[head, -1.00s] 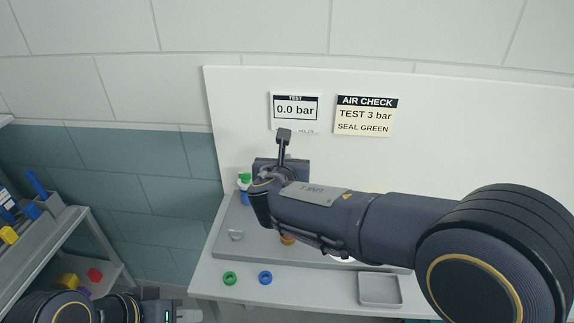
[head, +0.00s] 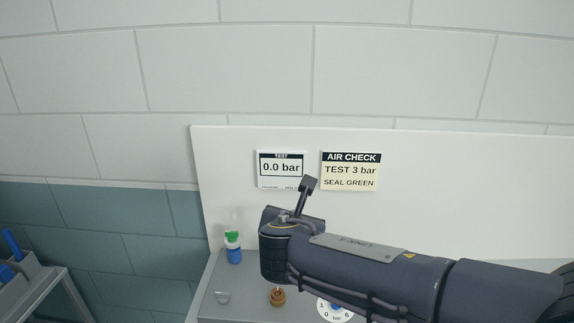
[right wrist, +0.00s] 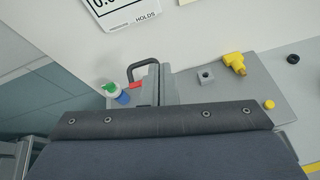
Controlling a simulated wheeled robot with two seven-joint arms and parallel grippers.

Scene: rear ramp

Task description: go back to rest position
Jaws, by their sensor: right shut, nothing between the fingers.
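My right arm comes in from the right in the head view. Its wrist and right gripper (head: 293,220) are above the grey bench plate (head: 232,280), in front of the white back panel. In the right wrist view the dark hand body (right wrist: 160,122) fills the lower part. My left arm and gripper are out of view.
A shelf (head: 45,290) is at left.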

